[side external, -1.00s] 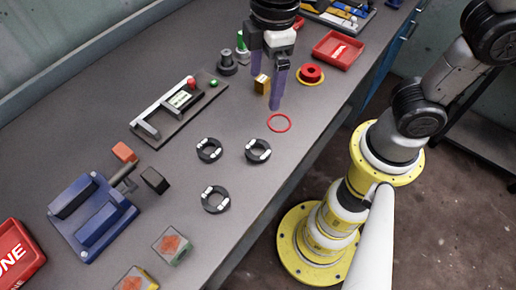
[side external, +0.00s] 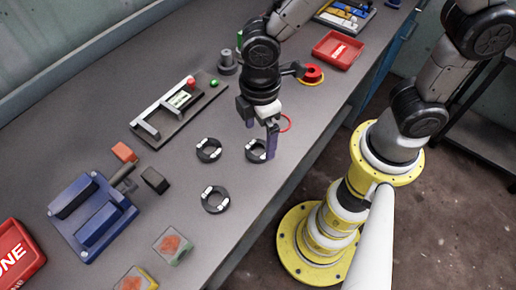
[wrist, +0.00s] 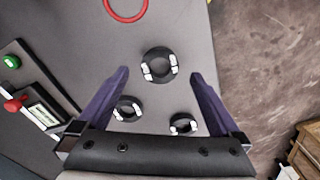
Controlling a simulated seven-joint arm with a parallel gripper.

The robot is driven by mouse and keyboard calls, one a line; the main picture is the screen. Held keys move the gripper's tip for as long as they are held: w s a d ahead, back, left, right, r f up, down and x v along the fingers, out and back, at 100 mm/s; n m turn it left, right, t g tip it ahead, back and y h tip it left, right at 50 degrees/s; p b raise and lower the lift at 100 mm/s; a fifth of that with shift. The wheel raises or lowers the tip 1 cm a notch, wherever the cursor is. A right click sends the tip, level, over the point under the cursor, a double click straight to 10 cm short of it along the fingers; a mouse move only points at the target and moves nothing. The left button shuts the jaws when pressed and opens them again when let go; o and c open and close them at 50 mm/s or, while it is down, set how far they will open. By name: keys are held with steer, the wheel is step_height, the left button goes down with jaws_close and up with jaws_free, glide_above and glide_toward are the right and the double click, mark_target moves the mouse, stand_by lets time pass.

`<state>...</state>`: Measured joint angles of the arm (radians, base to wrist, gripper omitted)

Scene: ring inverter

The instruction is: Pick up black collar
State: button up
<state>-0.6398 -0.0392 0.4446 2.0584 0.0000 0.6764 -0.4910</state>
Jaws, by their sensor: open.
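Three black collars with white blocks lie flat on the grey bench. The right one (side external: 251,153) is partly hidden by a finger in the side view; the others are the left one (side external: 209,150) and the front one (side external: 215,200). My gripper (side external: 261,141) is open and empty, pointing down above the right collar. In the wrist view that collar (wrist: 159,79) lies between the purple fingertips of my gripper (wrist: 160,73). The other two collars (wrist: 127,108) and (wrist: 183,124) show lower in the wrist view. Height above the collar is hard to tell.
A red ring (side external: 289,122) lies just behind the gripper. A panel with a red knob (side external: 180,100) lies to the left. A blue fixture (side external: 92,216) and clear-topped blocks (side external: 172,245) are at the front left. The bench's front edge is close on the right.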

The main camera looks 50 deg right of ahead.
mark_target(258, 153)
steer(key=f, duration=0.4)
steer(key=shift+a+f, duration=0.1)
steer(key=shift+a, duration=0.1)
steer(key=shift+c, duration=0.3)
steer(key=shift+w, duration=0.1)
jaws_close()
